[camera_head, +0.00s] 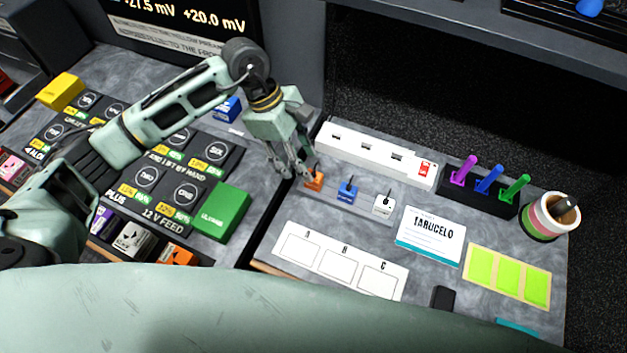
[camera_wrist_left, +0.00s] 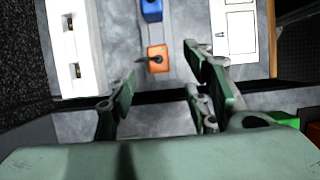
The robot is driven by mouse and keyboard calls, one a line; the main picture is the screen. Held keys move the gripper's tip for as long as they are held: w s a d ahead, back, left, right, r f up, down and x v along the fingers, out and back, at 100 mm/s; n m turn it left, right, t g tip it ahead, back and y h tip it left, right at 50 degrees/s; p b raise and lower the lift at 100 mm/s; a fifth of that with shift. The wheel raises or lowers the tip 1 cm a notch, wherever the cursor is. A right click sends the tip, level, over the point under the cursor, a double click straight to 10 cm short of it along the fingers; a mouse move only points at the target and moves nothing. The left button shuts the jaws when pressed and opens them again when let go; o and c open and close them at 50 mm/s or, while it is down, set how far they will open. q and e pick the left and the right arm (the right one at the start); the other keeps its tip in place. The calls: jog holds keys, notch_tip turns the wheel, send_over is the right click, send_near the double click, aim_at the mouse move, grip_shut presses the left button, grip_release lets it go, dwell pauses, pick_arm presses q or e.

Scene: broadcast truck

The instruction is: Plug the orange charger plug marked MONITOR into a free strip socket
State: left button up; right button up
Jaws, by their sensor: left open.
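The orange plug (camera_head: 314,181) stands on the grey desk just in front of the white power strip, at the left end of a row of plugs. It also shows in the left wrist view (camera_wrist_left: 156,62), ahead of my fingers and between their lines. Its marking is too small to read. My left gripper (camera_head: 297,174) is open and empty, close beside the orange plug. The white power strip (camera_head: 378,151) has several dark sockets and a red switch at its right end. It shows in the left wrist view (camera_wrist_left: 74,40) with two sockets visible. My right gripper is not in view.
A blue plug (camera_head: 346,192) and a white plug (camera_head: 382,204) stand right of the orange one. A card marked A, B, C (camera_head: 340,260) lies in front. A black marker holder (camera_head: 484,188) stands beside the strip. A gap separates the left panel from this desk.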

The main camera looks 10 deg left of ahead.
aim_at(314, 182)
pick_arm(q)
jog(key=p+x, duration=0.2)
jog(key=x, duration=0.3)
jog(key=shift+d+f, duration=0.15)
jog(key=shift+f, duration=0.05)
jog(key=shift+d+f, duration=0.1)
jog(key=shift+f, duration=0.3)
jog(key=shift+c, duration=0.2)
grip_shut()
